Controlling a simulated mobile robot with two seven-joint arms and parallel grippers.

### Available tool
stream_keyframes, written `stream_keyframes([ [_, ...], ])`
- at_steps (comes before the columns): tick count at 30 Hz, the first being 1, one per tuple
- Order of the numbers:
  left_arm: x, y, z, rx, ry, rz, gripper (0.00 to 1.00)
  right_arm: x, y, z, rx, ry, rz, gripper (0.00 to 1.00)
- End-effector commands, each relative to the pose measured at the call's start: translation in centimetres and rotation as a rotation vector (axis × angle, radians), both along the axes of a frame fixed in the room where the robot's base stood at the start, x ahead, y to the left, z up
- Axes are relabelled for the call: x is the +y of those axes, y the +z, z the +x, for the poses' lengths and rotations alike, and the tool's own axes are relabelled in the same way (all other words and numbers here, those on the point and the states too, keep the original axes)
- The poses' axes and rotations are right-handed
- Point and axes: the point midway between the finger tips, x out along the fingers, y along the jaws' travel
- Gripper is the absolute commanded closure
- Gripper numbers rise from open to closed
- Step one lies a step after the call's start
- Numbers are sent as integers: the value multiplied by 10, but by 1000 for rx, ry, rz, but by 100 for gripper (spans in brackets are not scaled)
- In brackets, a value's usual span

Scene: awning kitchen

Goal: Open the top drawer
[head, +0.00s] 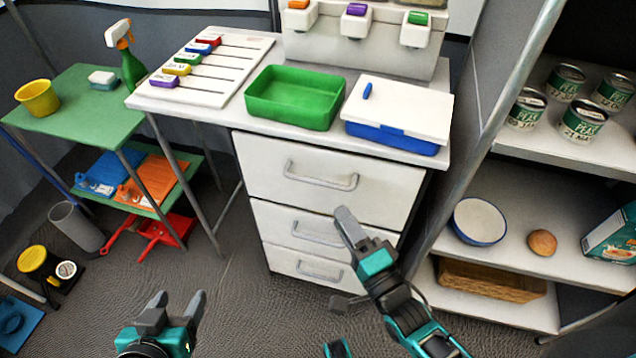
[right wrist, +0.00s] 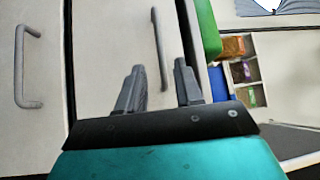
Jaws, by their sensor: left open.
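The white drawer unit has a top drawer (head: 260,170) that looks shut, with a grey bar handle (head: 321,178). In the right wrist view the top drawer's handle (right wrist: 160,48) appears in line with the gap between my right fingers, and I cannot tell whether they touch it. My right gripper (head: 348,228) is in front of the drawers, below the top handle in the head view. Its two fingers are apart in the right wrist view (right wrist: 158,82). My left gripper (head: 178,300) is open and empty, low over the floor, left of the drawers.
A middle drawer (head: 270,222) and a bottom drawer (head: 282,260) sit below, both shut. A green bin (head: 295,95) and a blue box with a white lid (head: 400,108) stand on the counter. Shelves (head: 500,240) stand close on the right.

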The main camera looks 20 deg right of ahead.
Motion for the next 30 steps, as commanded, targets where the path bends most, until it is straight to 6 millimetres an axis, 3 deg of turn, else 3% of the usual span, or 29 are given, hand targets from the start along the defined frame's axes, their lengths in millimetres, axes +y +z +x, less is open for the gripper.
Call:
stream_keyframes([
  [9,-2,-14,-4,12,7,-10,39,13,8,66,-2,-1,-1,65],
  [15,-3,-18,-4,13,9,-13,39,18,12,93,0,-1,-2,65],
  [28,-2,-19,-4,12,9,-9,39,21,14,102,3,-1,-2,65],
  [30,-1,-19,-4,12,7,-6,39,21,14,102,2,-1,-3,70],
])
